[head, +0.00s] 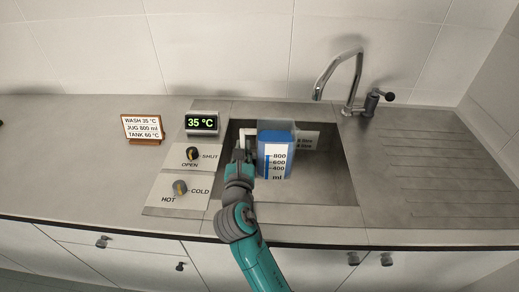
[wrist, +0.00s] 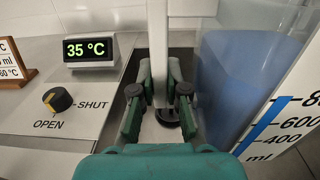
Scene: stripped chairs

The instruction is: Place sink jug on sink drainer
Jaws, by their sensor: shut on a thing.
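The sink jug (head: 276,141) is a clear container with blue liquid and a white scale marked 400, 600 and 800 ml. It appears upright in the head view, within the outline of the sink basin. Its pale handle (wrist: 158,50) is at its left side. My gripper (head: 239,158) is shut on that handle; the fingers (wrist: 160,105) close on either side of it in the wrist view.
The sink basin (head: 325,185) surrounds the jug. A chrome tap (head: 345,72) with a dark lever stands behind it, between basin and drainer. A 35 °C display (head: 202,123), two knobs (head: 192,153) and a sign (head: 143,129) are at left.

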